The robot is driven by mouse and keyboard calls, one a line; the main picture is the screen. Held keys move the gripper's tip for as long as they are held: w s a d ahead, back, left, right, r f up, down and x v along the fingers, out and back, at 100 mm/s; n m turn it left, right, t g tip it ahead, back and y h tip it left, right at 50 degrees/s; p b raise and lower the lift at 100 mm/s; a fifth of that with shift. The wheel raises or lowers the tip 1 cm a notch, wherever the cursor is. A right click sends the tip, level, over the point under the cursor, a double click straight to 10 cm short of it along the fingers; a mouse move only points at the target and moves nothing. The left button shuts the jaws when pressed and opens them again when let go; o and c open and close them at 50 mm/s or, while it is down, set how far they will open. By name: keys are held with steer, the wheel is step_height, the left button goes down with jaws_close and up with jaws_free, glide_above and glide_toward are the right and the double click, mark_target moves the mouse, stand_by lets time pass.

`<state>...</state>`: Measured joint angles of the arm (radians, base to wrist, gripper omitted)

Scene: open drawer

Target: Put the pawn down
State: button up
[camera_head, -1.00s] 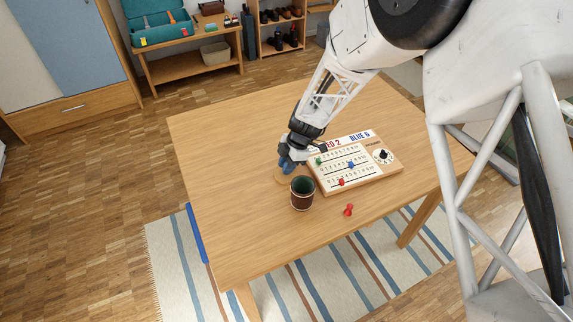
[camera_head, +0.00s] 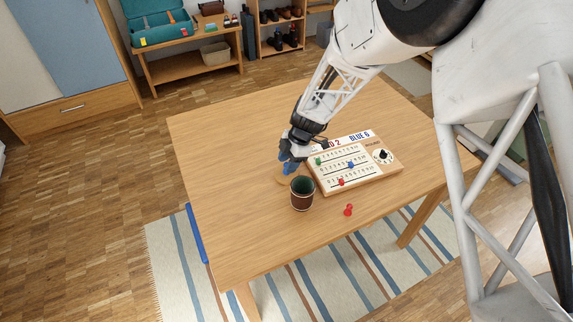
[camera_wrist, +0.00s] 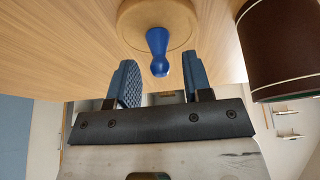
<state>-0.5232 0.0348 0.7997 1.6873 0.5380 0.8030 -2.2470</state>
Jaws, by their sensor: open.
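In the wrist view the blue pawn (camera_wrist: 157,42) stands on a round wooden disc (camera_wrist: 183,20). My gripper (camera_wrist: 163,84) is open, with one blue-grey finger on each side of the line of the pawn and a clear gap to both; the pawn appears free of them. In the head view my gripper (camera_head: 287,164) is low over the disc (camera_head: 280,176), just left of the game board. The blue fingers and the blue pawn are hard to tell apart there.
A dark brown cup (camera_head: 302,196) stands close in front of the disc; it also shows in the wrist view (camera_wrist: 283,50). The game board (camera_head: 352,166) with coloured pawns is at the right. A red pawn (camera_head: 348,210) lies in front. The table's left (camera_head: 215,150) is clear.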

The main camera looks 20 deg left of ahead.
steer(key=v, duration=1)
steer(key=shift+r, duration=0.25)
stand_by(0.3)
steer(key=shift+d, duration=0.1)
steer(key=s+d+r+m+t, duration=0.1)
steer(key=s+d+r+m, duration=0.25)
steer(key=d+r, duration=0.3)
steer(key=s+d+r+m+t+h, duration=0.1)
steer(key=s+d+r+m, duration=0.1)
steer(key=d+r+m, duration=0.4)
steer(key=s+d+r+m+t, duration=0.1)
steer(key=s+d+r+m, duration=0.2)
steer(key=d+r, duration=0.35)
steer(key=s+d+r+m+t+h, duration=0.2)
steer(key=s+d+r+m, duration=0.2)
steer(key=s+d+m, duration=1)
steer(key=s+d, duration=0.4)
steer(key=s, duration=0.2)
steer(key=shift+s+m+t, duration=0.15)
steer(key=shift+m+t, duration=0.2)
steer(key=shift+t, duration=0.05)
